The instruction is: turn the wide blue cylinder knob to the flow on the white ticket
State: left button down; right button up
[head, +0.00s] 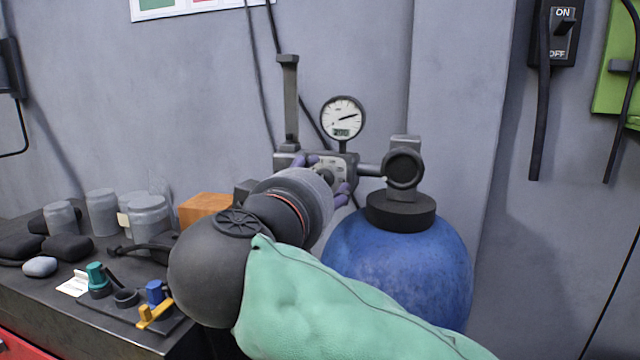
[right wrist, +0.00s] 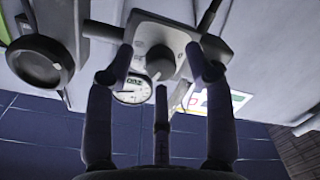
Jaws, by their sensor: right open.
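The wide blue cylinder (head: 400,265) stands at the right behind my arm, with a black collar and a dark round valve on top. A grey regulator block with a dial gauge (head: 343,118) joins it from the left; the small green readout is hard to read. My left gripper is out of view.
The dark bench (head: 110,325) at the left carries grey jars (head: 101,212), dark pouches, a brown block (head: 204,207), and teal, blue and yellow small parts. An ON/OFF switch (head: 562,30) and a green panel hang on the right wall.

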jog(key=v, duration=1.1)
